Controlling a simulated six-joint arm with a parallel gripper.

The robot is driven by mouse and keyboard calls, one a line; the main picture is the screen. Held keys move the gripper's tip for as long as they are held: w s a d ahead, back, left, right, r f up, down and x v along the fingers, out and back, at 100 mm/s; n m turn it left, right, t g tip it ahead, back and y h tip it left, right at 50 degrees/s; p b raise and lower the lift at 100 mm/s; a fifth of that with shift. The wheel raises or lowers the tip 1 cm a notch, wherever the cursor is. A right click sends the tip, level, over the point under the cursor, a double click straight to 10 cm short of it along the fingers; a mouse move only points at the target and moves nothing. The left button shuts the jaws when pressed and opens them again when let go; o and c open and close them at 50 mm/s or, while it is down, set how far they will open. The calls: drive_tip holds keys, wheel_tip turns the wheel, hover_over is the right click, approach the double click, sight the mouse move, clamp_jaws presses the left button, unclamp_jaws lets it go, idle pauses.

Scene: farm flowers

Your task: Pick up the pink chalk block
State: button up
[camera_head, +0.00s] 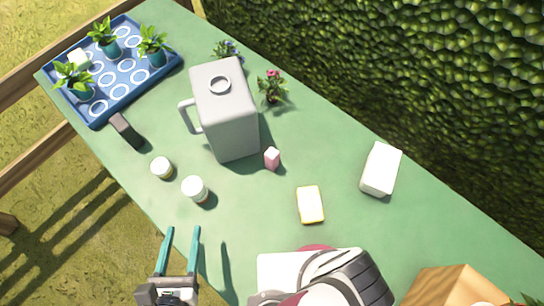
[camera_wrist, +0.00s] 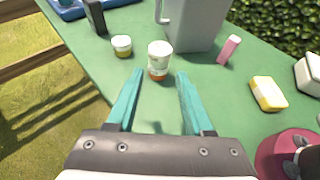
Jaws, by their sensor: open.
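The pink chalk block (camera_head: 272,158) stands upright on the green table, just right of the grey jug's lower right corner. It also shows in the wrist view (camera_wrist: 229,50), right of the jug and beyond my fingers. My gripper (camera_head: 183,231) has two teal fingers, spread apart with nothing between them. It is at the table's near left edge, below and left of the chalk block and well apart from it. In the wrist view my gripper (camera_wrist: 158,80) points toward a white jar.
The grey jug (camera_head: 226,112) stands left of the block. Two small jars (camera_head: 195,189) (camera_head: 162,168) stand between my gripper and the jug. A yellow-edged sponge (camera_head: 310,205), a white box (camera_head: 381,169), a dark block (camera_head: 126,130), a potted pink flower (camera_head: 272,90) and a blue tray (camera_head: 97,120) surround them.

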drive_tip(key=w+d+m+g+h, duration=0.1)
drive_tip(key=w+d+m+h, duration=0.35)
drive_tip(key=w, duration=0.25)
drive_tip(key=m+g+h, duration=0.2)
drive_tip(key=m+h, duration=0.1)
drive_tip(key=h, duration=0.1)
approach(270, 159)
drive_tip(key=shift+m+h, duration=0.25)
drive_tip(key=shift+m, duration=0.1)
drive_tip(key=x, duration=0.8)
drive_tip(key=shift+w+f, duration=0.1)
drive_tip(key=x, duration=0.6)
drive_tip(key=shift+w+a+f, duration=0.1)
drive_tip(key=shift+w+f, duration=0.05)
drive_tip(key=shift+w, duration=0.15)
clamp_jaws()
